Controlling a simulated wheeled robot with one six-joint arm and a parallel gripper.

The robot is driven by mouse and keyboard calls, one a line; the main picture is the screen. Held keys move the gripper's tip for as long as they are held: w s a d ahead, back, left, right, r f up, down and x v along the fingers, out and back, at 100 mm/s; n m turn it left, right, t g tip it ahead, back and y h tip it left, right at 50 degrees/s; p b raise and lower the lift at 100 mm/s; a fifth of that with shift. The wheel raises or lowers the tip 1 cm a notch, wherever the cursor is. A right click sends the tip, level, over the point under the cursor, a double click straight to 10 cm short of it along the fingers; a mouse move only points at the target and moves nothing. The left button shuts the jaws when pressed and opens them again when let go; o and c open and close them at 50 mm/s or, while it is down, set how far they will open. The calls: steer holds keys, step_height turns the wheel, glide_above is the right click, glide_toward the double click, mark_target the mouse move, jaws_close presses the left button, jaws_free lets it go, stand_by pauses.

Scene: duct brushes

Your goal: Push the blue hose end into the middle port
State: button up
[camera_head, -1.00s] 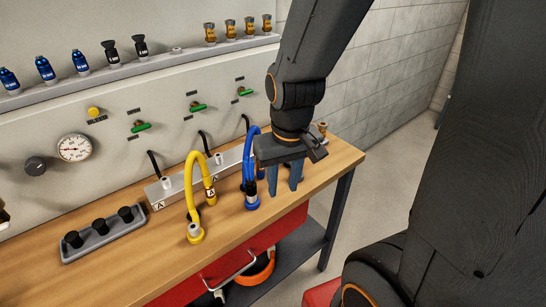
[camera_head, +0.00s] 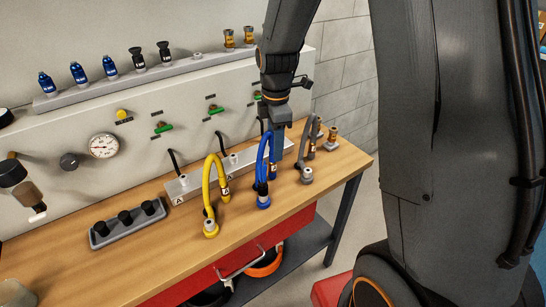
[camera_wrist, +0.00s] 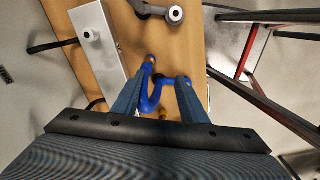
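The blue hose (camera_head: 261,170) arches up from a blue-collared base (camera_head: 263,202) on the bench. My gripper (camera_head: 276,152) points down over the blue hose. In the wrist view my fingers (camera_wrist: 164,78) are apart and the blue hose (camera_wrist: 152,97) shows between and beside them; I see no clear grip on it. The metal port block (camera_head: 188,184) lies behind the hoses. Its middle port (camera_head: 233,158) stands up empty; the port at the right end is hidden behind my gripper and the hose.
A yellow hose (camera_head: 207,180) stands close on the left and a grey hose (camera_head: 307,150) close on the right. A grey tray with black knobs (camera_head: 127,221) lies at the left. Black hoses rise behind the block (camera_head: 223,142). The bench front is clear.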

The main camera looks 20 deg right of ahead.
mark_target(272, 161)
steer(key=w+n, duration=0.3)
steer(key=n, duration=0.1)
steer(key=shift+f+p, duration=0.1)
steer(key=shift+p, duration=0.3)
steer(key=shift+s, duration=0.1)
steer(key=shift+f, duration=0.1)
steer(key=shift+f+b, duration=2.7)
steer(key=shift+f, duration=1.7)
steer(key=shift+p, duration=0.45)
jaws_close()
